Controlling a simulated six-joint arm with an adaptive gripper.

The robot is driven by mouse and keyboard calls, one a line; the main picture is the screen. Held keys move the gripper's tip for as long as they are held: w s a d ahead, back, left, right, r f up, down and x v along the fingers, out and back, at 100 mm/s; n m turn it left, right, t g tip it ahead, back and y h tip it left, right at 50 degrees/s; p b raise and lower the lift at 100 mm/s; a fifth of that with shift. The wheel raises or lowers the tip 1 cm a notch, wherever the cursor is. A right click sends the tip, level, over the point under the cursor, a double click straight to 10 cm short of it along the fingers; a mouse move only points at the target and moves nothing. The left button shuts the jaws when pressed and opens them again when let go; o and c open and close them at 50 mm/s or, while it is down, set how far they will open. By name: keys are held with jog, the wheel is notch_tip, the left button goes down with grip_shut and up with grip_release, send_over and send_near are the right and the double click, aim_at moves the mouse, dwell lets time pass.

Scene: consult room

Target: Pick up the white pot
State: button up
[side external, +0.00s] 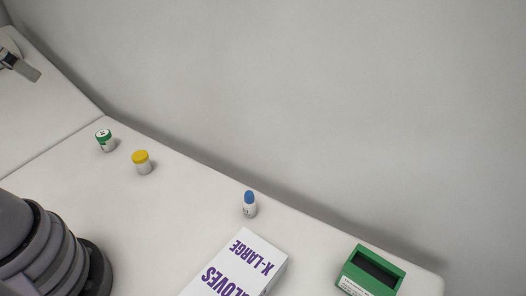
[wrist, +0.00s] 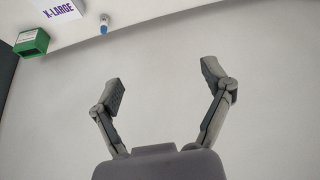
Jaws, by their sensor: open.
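Two small white pots stand upright on the white worktop (side external: 190,215) in the side view. One has a green lid (side external: 104,140) and the other a yellow lid (side external: 142,162). I cannot tell which one the task names. A small white bottle with a blue cap (side external: 250,205) stands to their right, and it also shows at the top of the wrist view (wrist: 104,24). My gripper (wrist: 163,84) is open and empty in the wrist view, with a plain pale surface between its fingers. Neither lidded pot shows in the wrist view.
A white glove box marked X-LARGE (side external: 243,268) lies at the front, and a green box with a dark slot (side external: 371,272) is at the right; the green box also shows in the wrist view (wrist: 31,43). A plain wall (side external: 330,90) runs behind the worktop. Free room surrounds the pots.

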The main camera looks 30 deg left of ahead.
jog(key=shift+w+f, duration=0.1)
jog(key=w+a+f+m+g+y, duration=0.1)
jog(key=w+f+m+g+y, duration=0.4)
jog(key=f, duration=0.4)
jog(key=w+a+f+m+g+y, duration=0.1)
jog(key=w+f+m+g+y, duration=0.25)
jog(key=w+f+y, duration=0.35)
notch_tip(320, 180, down, 10)
jog(key=w+d+m+t+y, duration=0.1)
jog(key=m+t+y, duration=0.3)
jog(key=m, duration=0.3)
jog(key=m+t, duration=0.7)
jog(key=m, duration=0.1)
send_near(142, 161)
jog(key=shift+s+d+r, duration=0.15)
jog(key=shift+d, duration=0.25)
jog(key=shift+s+d+r, duration=0.1)
jog(key=shift+s+d, duration=0.1)
jog(key=shift+d, duration=0.2)
jog(key=shift+a+f, duration=0.1)
jog(key=shift+f, duration=0.15)
jog(key=x, duration=1.3)
jog(key=shift+w+a, duration=0.1)
jog(key=shift+a, duration=0.15)
jog(key=shift+c, duration=0.4)
